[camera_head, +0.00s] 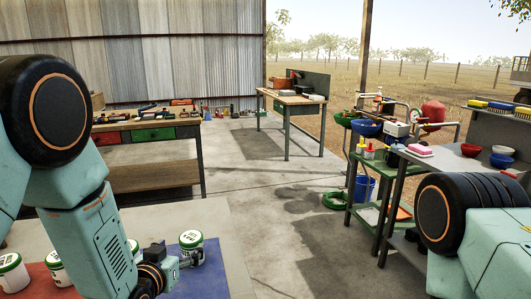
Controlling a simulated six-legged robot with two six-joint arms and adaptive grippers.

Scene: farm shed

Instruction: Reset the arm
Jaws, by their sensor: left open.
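My left arm comes in from the left and reaches down to the low table at the front. My left gripper (183,259) is open, low in the picture, beside a white can with a green lid (193,247). The can stands upright on or over a blue mat (208,281); whether the fingers touch it is unclear. My right arm shows at the lower right edge, but its gripper is out of view.
More white cans with green lids (12,273) stand by a red mat (38,286) at the lower left. A workbench with drawers (153,134) stands behind, another table (291,99) farther back. Shelves with bowls (471,150) stand right. The concrete floor (290,220) between is mostly clear.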

